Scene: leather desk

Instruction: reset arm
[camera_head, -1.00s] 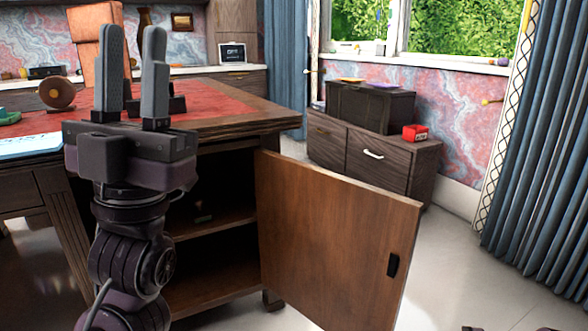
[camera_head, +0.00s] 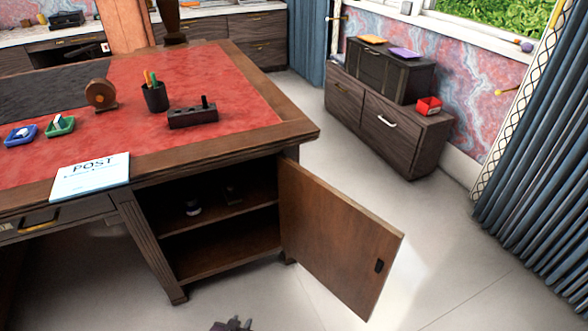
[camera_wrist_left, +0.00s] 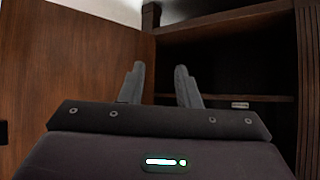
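My left gripper (camera_head: 232,324) shows only as small dark tips at the bottom edge of the head view, low in front of the desk. In the left wrist view its two grey fingers (camera_wrist_left: 160,84) stand apart with nothing between them, so it is open. It faces the desk's open cabinet (camera_wrist_left: 220,75), with the brown door (camera_wrist_left: 70,75) on the left. In the head view the cabinet door (camera_head: 338,240) swings out to the right of the cabinet. My right gripper is in neither view.
The desk (camera_head: 225,105) holds a POST paper (camera_head: 90,178), a pen cup (camera_head: 154,97) and a dark block holder (camera_head: 193,116). Small items sit on the cabinet shelf (camera_head: 225,218). A low drawer unit (camera_head: 385,120) stands at the back right. Floor right of the door is clear.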

